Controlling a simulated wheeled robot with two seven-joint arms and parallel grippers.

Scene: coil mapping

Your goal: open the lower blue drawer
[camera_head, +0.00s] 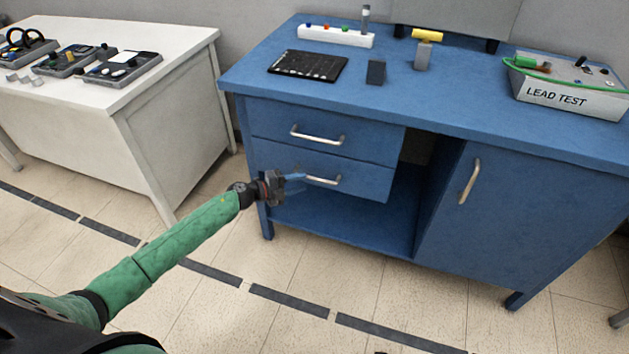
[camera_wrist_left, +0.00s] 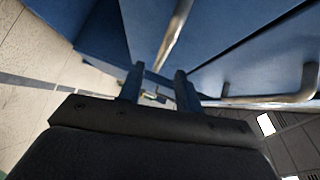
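The lower blue drawer (camera_head: 345,187) sits under the upper drawer in the left part of the blue bench and looks shut. Its silver bar handle (camera_head: 323,181) is level. My left gripper (camera_head: 299,177) is at the left end of this handle, in front of the drawer. In the left wrist view its two fingers (camera_wrist_left: 160,84) are spread apart. A silver bar (camera_wrist_left: 174,35), likely the same handle, runs up from near the fingertips. I cannot tell whether the fingers touch it. My right gripper is not in view.
The upper drawer (camera_head: 318,127) has its own handle (camera_head: 317,136) just above. An open shelf (camera_head: 345,223) lies below, and a cupboard door (camera_head: 490,205) is on the right. A white table (camera_head: 176,75) stands at the left. The floor in front is clear.

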